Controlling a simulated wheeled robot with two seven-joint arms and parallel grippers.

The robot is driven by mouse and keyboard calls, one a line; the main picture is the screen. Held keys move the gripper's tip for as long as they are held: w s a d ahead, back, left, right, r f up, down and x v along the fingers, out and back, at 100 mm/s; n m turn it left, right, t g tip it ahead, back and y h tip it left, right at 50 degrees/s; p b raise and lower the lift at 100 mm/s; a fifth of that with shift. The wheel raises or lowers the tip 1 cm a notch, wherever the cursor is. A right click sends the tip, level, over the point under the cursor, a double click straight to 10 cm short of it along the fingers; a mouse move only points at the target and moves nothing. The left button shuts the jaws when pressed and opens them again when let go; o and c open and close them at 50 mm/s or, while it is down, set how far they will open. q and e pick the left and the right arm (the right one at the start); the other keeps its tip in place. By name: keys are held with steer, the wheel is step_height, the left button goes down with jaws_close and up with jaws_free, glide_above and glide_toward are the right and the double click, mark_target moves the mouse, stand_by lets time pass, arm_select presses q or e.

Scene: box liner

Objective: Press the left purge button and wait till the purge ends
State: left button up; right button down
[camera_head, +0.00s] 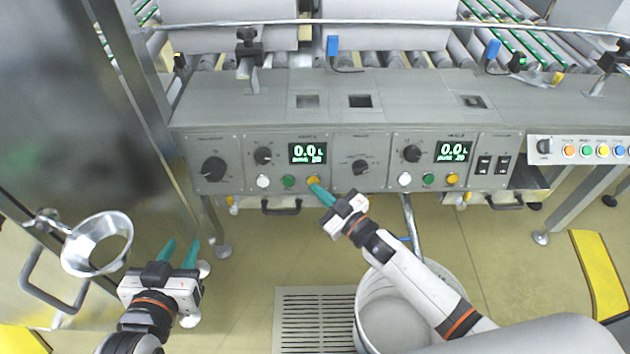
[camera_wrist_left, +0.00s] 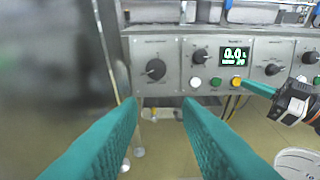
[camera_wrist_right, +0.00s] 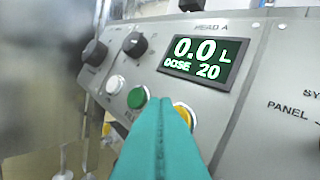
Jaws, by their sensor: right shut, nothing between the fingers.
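The left control panel, marked HEAD A in the right wrist view, has a white, a green and a yellow button (camera_head: 313,181) in a row under its display (camera_head: 307,153). The display (camera_wrist_right: 203,58) reads 0.0 L, DOSE 20. My right gripper (camera_head: 317,188) is shut and empty, its teal fingertips at the yellow button. In the right wrist view the fingers partly cover that yellow button (camera_wrist_right: 184,114); I cannot tell whether they press it. My left gripper (camera_head: 180,245) is open and empty, low at the left, away from the panel.
A second panel to the right has its own display (camera_head: 453,151) and white, green and yellow buttons. A white bucket (camera_head: 368,318) stands below my right arm. A metal funnel ring (camera_head: 72,256) is at the left beside a steel cabinet. Floor between is clear, with a drain grate (camera_head: 300,318).

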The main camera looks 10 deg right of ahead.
steer(key=shift+w, duration=0.15)
arm_select(q)
steer(key=shift+w+d+r+t, duration=0.1)
steer(key=shift+w+r+t, duration=0.15)
steer(key=shift+r, duration=0.2)
steer(key=shift+w+d+r+t, duration=0.1)
steer(key=shift+w+r+t, duration=0.05)
steer(key=shift+r+t, duration=0.25)
arm_select(e)
steer(key=shift+w+f, duration=0.25)
steer(key=shift+w, duration=0.25)
